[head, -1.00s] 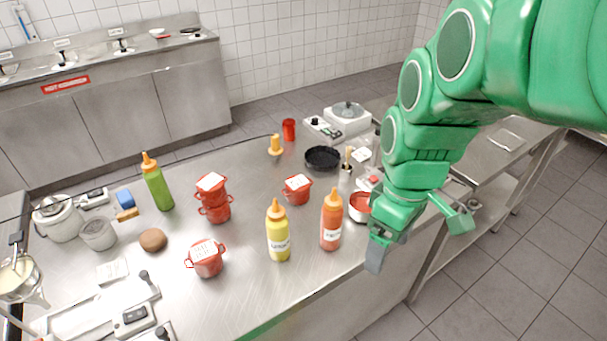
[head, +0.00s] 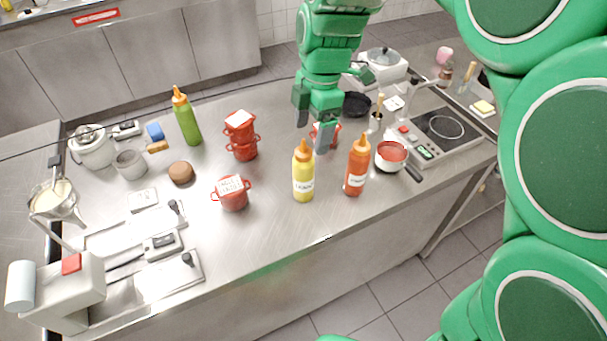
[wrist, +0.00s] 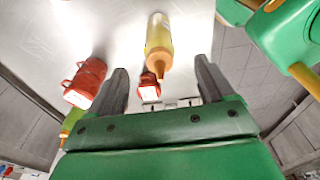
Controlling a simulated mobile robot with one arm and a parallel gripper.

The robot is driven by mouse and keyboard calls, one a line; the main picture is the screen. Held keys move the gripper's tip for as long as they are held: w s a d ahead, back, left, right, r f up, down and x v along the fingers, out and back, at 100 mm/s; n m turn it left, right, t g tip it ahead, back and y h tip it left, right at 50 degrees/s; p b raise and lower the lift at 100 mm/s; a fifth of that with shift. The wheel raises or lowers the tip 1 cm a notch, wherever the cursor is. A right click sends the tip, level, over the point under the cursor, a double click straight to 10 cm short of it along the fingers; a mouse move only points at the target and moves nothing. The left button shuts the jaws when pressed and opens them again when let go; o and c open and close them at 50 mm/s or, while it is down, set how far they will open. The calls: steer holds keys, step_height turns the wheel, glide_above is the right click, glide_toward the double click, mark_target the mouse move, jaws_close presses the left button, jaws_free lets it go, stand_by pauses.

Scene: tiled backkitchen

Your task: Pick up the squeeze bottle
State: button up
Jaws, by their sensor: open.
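Three squeeze bottles stand upright on the steel table: a yellow one with an orange cap (head: 303,175), an orange-red one (head: 357,167) just right of it, and a green one (head: 187,120) farther back at left. My gripper (head: 312,120) is open and empty, with fingers pointing down, behind and above the yellow and orange-red bottles. In the wrist view, my open gripper (wrist: 161,70) has the yellow bottle (wrist: 158,36) showing between its fingers, nozzle towards me. The bottle looks beyond the fingertips, not gripped. The orange-red bottle is not seen in the wrist view.
Red lidded pots (head: 233,193) stand left of the yellow bottle, with a stacked pair (head: 241,143) behind. Another red pot is partly hidden behind my gripper. A saucepan of red sauce (head: 391,155) and a hob (head: 440,127) are at right. The table's front strip is clear.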

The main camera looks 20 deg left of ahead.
mark_target(304, 150)
steer(key=shift+s+f, duration=0.2)
steer(key=shift+f, duration=0.7)
steer(key=shift+s+a+f, duration=0.15)
steer(key=shift+a+f, duration=0.1)
steer(key=shift+f, duration=0.65)
steer(key=shift+s+a+f, duration=0.1)
steer(key=shift+a+f, duration=0.1)
steer(key=shift+f, duration=0.75)
steer(key=shift+s+a+f, duration=0.15)
steer(key=shift+a+f, duration=0.1)
steer(key=shift+f, duration=0.65)
steer(key=shift+c, duration=0.2)
jaws_close()
steer(key=shift+r, duration=0.1)
